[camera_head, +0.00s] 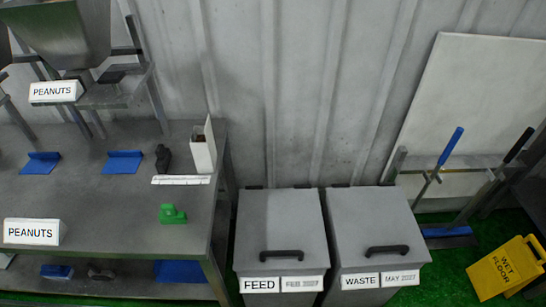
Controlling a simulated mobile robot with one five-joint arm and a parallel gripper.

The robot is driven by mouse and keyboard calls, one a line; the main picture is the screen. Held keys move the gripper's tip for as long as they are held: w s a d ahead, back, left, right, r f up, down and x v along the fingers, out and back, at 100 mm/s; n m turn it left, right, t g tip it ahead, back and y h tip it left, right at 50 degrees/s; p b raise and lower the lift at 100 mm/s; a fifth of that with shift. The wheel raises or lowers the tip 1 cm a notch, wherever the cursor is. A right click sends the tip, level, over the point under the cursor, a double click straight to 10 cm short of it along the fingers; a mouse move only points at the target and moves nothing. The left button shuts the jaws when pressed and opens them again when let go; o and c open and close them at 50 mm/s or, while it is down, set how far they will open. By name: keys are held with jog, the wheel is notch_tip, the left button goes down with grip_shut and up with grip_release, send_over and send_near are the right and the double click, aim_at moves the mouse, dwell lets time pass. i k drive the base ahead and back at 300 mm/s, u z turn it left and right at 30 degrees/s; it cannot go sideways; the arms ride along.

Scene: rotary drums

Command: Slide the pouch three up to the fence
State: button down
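I cannot make out a pouch with a three on it in the head camera view. No part is plainly a fence; a pale, low strip with marks along it (181,180) lies near the right end of the grey metal table (110,205). I cannot tell whether this strip is the fence. My gripper is not in view.
The table also holds blue scrapers (123,162), a black object (162,158), a white open box (203,152), a green block (172,214) and a "PEANUTS" sign (32,232). FEED (280,225) and WASTE (372,222) bins stand right; a yellow wet-floor sign (506,268) is beyond.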

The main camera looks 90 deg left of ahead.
aim_at(202, 146)
jog(key=u, duration=0.05)
jog(key=i, duration=1.35)
jog(key=u, duration=4.95)
jog(key=i, duration=1.05)
jog(key=z, duration=0.1)
